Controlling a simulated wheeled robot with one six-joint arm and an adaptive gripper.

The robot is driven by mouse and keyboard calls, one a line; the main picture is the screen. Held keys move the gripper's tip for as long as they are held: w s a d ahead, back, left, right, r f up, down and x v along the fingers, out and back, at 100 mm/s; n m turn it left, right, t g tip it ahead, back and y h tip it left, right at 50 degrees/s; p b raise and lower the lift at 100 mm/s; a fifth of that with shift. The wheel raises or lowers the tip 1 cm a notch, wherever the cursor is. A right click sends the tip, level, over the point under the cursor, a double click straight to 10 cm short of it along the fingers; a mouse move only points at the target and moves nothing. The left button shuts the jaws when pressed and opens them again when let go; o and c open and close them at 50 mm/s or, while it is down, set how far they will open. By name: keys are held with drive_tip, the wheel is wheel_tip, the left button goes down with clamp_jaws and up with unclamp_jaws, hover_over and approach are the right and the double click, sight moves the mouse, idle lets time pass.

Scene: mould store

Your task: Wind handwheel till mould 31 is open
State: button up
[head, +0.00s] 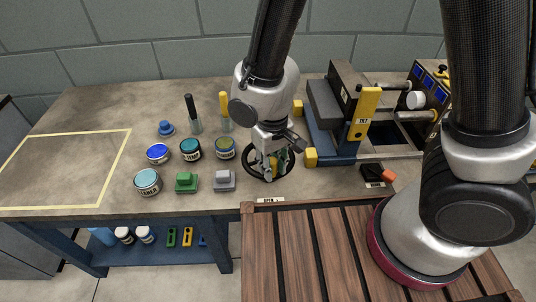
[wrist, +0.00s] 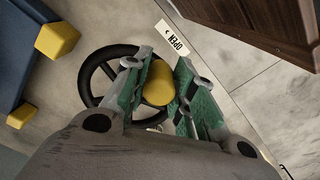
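The black handwheel (head: 248,172) lies at the bench's front edge, just behind an "OPEN" label with an arrow (head: 270,200). Its rim also shows in the wrist view (wrist: 88,75). Its yellow knob (wrist: 158,83) stands between the green pads of my gripper (wrist: 164,88), filling the gap, so my gripper looks shut on it. In the head view my gripper (head: 273,164) points down over the wheel. The mould (head: 325,106) behind it has dark blocks, a blue base and a yellow upright bar (head: 364,112). I cannot read a 31 on it.
Several jars (head: 190,149), a green block (head: 187,181), a grey block (head: 224,180) and two brushes stand left of the wheel. A black box with an orange part (head: 388,175) sits at right. A wooden slatted surface (head: 300,250) lies in front. The yellow-taped area (head: 125,150) is empty.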

drive_tip(key=o, duration=0.5)
drive_tip(key=shift+a, duration=0.15)
drive_tip(key=shift+r, duration=4.5)
drive_tip(key=s+d+r+m+t, duration=0.1)
drive_tip(key=d+r+m, duration=0.1)
drive_tip(key=d+r, duration=0.4)
drive_tip(key=s+d+r+m+t, duration=0.1)
drive_tip(key=d+r, duration=0.5)
drive_tip(key=d, duration=0.9)
drive_tip(key=s+d+r+m+t, duration=0.1)
drive_tip(key=d+r+m+t, duration=0.1)
drive_tip(key=d+r, duration=0.5)
drive_tip(key=d+m, duration=0.1)
drive_tip(key=d, duration=0.3)
drive_tip(key=shift+d, duration=0.3)
